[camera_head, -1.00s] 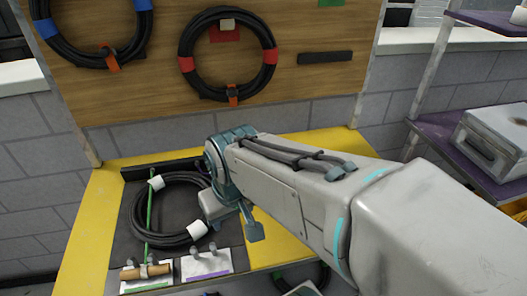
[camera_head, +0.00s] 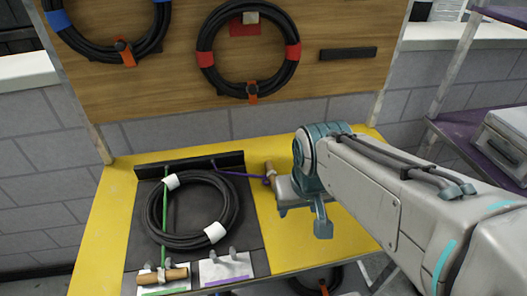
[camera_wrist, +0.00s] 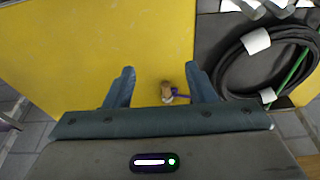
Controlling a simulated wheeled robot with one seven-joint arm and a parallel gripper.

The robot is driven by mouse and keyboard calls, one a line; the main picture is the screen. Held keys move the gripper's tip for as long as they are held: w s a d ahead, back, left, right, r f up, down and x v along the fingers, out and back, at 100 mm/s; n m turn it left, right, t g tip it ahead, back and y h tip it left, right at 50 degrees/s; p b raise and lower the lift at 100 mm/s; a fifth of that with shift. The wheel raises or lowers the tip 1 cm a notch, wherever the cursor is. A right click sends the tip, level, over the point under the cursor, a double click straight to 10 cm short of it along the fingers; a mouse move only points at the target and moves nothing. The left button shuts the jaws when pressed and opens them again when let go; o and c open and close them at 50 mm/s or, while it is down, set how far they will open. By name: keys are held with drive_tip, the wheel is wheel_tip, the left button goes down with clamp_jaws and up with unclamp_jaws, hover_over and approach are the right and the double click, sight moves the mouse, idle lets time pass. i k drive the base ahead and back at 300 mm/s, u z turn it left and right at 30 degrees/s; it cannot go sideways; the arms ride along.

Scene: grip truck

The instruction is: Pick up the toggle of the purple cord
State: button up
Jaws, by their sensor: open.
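The purple cord (camera_head: 238,176) runs right from a post on the black bar across the dark mat. Its toggle, a short tan wooden peg (camera_head: 271,172), lies on the yellow tabletop just left of my gripper (camera_head: 303,208). In the wrist view, the toggle (camera_wrist: 166,91) shows between the two fingers of my gripper (camera_wrist: 159,70), nearer the right one, with a bit of purple cord (camera_wrist: 181,97) beside it. My gripper is open and empty. The toggle's lower part is hidden at the palm edge in the wrist view. I cannot tell the height gap.
A coiled black cable (camera_head: 154,207) with white bands lies on the mat. A green cord (camera_head: 165,210) crosses it to another wooden toggle (camera_head: 162,276) by white labels. A wooden board (camera_head: 200,60) with hanging coils stands behind. The yellow tabletop (camera_head: 257,140) behind the gripper is clear.

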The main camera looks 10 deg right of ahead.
sight(271, 173)
drive_tip(key=u, duration=0.45)
drive_tip(key=k, duration=1.1)
drive_tip(key=z, duration=0.1)
drive_tip(key=i, duration=0.65)
drive_tip(key=u, duration=0.15)
